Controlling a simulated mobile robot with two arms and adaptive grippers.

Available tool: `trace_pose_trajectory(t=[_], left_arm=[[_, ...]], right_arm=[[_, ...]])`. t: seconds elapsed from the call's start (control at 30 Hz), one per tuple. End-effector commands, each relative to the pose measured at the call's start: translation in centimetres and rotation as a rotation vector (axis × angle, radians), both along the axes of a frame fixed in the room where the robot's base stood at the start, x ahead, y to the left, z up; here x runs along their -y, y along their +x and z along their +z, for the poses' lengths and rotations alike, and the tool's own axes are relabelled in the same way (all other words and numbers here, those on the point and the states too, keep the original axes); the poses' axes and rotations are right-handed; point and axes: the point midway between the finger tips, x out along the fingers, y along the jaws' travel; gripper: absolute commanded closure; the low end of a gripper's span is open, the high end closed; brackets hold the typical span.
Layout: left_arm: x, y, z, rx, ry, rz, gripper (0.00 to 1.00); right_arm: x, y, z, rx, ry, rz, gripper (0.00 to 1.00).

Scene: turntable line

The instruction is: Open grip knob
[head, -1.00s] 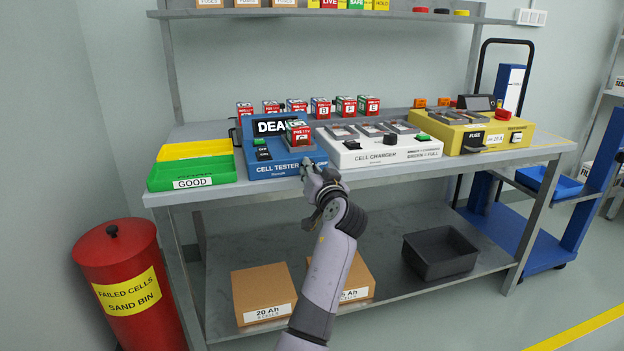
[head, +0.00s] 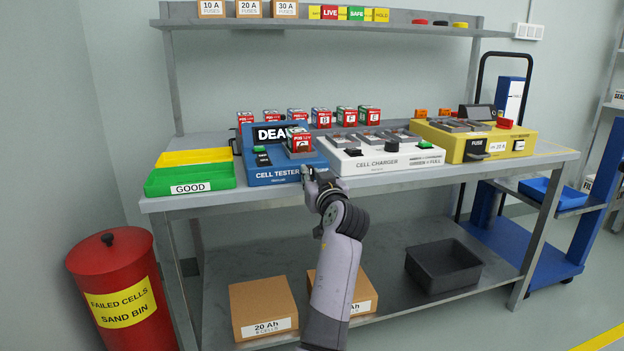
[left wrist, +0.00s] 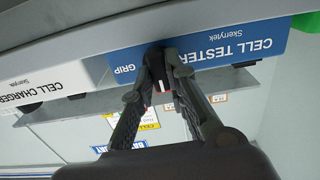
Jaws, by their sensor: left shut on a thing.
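The blue cell tester (head: 278,174) stands on the bench, with a cell (head: 298,139) seated on it and a display (head: 274,134) whose visible letters read "DEA". The tester's right front corner is at my left gripper (head: 309,174). In the left wrist view the tester's front (left wrist: 215,45) appears upside down, with the word GRIP beside a dark knob (left wrist: 157,50). My left gripper (left wrist: 160,78) is shut on this grip knob, and its fingers hide part of it. My right gripper is in neither view.
The white cell charger (head: 385,160) stands close on the right, then a yellow fuse unit (head: 470,140). A green tray (head: 190,179) is on the left. Several cells stand behind. The bench's front edge (head: 240,199) runs just below the gripper.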

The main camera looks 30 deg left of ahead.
Motion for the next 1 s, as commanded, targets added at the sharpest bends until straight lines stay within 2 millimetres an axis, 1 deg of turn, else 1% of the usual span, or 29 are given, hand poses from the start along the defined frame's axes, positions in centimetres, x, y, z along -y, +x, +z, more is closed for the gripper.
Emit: trace_pose_trajectory(t=[0.03, 0.33, 0.37, 0.47, 0.77, 0.87, 1.0], left_arm=[[0.1, 0.0, -0.2, 0.0, -0.006, -0.002, 1.0], [0.1, 0.0, -0.2, 0.001, -0.007, -0.002, 1.0], [0.1, 0.0, -0.2, 0.0, -0.008, -0.002, 0.85], [0.1, 0.0, -0.2, 0.0, -0.006, -0.001, 0.78], [0.1, 0.0, -0.1, 0.001, -0.003, -0.001, 0.78], [0.7, -0.5, -0.1, 0.002, -0.003, -0.001, 0.78], [2.4, -2.0, -0.1, 0.003, -0.005, -0.002, 0.78]], right_arm=[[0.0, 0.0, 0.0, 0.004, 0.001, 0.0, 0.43], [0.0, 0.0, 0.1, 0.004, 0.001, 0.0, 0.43], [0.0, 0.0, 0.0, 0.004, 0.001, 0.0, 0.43], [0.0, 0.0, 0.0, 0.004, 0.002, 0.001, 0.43], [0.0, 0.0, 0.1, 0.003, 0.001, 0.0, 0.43], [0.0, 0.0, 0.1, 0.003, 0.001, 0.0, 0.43], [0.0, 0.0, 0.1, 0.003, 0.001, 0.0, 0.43]])
